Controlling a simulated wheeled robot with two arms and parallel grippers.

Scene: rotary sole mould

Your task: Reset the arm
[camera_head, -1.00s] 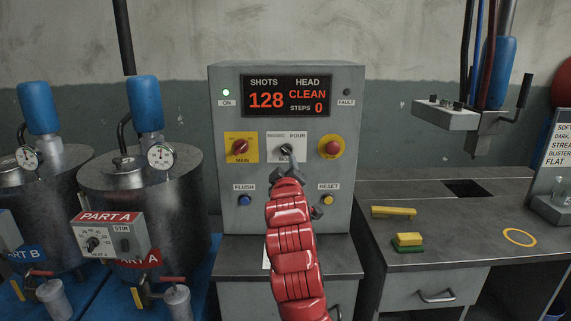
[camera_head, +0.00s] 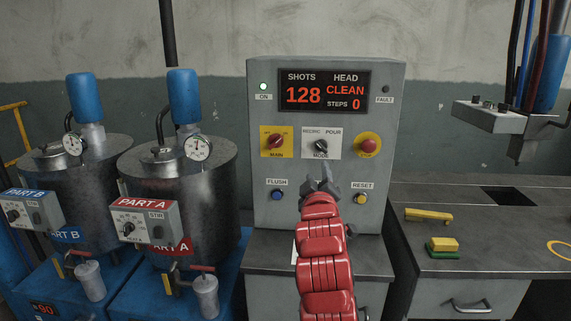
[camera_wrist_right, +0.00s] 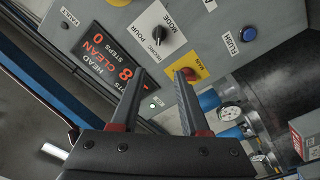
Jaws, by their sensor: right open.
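My right arm is red and reaches up in front of the grey control cabinet (camera_head: 385,215). Its right gripper (camera_head: 321,178) is open and empty, below the black MODE knob (camera_head: 320,147) and apart from it. In the right wrist view the two dark fingers (camera_wrist_right: 161,82) stand apart with nothing between them. That view also shows the MODE knob (camera_wrist_right: 158,34) beyond the fingertips. The display (camera_head: 321,93) reads SHOTS 128, HEAD CLEAN, STEPS 0. My left gripper is not in view.
A red MAIN switch (camera_head: 275,142), a red stop button (camera_head: 368,143), a blue FLUSH button (camera_head: 277,196) and a yellow RESET button (camera_head: 361,198) sit around the gripper. Steel tanks (camera_head: 190,200) stand at left. A workbench (camera_head: 430,195) with small yellow items is at right.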

